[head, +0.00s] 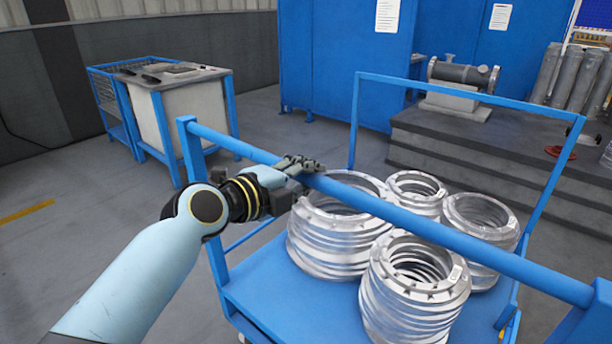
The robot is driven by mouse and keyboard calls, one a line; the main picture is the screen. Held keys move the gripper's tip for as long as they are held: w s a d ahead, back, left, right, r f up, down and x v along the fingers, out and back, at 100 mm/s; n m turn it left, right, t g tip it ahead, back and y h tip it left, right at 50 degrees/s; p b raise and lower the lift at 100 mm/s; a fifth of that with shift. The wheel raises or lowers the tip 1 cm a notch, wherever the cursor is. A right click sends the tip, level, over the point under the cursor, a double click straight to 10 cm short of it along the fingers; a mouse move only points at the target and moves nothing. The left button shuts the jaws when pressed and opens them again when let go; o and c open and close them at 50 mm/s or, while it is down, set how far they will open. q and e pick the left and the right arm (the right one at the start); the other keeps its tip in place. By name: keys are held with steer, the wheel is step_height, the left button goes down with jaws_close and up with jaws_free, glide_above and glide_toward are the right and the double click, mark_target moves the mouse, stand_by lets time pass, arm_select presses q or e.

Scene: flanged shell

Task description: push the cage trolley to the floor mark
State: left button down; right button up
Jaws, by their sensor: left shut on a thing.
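The blue cage trolley (235,295) fills the lower right of the head view. It has a flat blue deck, corner posts and a push bar (430,230) across the near side. Several stacks of shiny metal flanged rings (412,290) stand on its deck. My left gripper (303,170) is shut on the push bar near its left part, with the arm reaching in from the lower left. My right gripper is not in view. A short yellow floor line (26,211) shows at the far left; I cannot tell whether it is the floor mark.
A white-sided bin in a blue frame (195,108) stands at the left beyond the trolley. Blue cabinets (345,60) stand at the back. A grey stepped platform (480,160) bearing a pipe fitting (463,75) lies behind the trolley at right. Grey floor (85,235) is clear at left.

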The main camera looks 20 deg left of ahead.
arm_select(q)
steer(key=shift+w+f, duration=0.1)
steer(key=shift+f, duration=0.05)
stand_by(0.6)
steer(key=c, duration=1.9)
jaws_free()
steer(key=shift+s+a, duration=0.1)
steer(key=shift+s, duration=0.1)
steer(key=o, duration=0.8)
steer(key=shift+o, duration=0.2)
steer(key=v, duration=1.2)
steer(key=shift+w, duration=0.1)
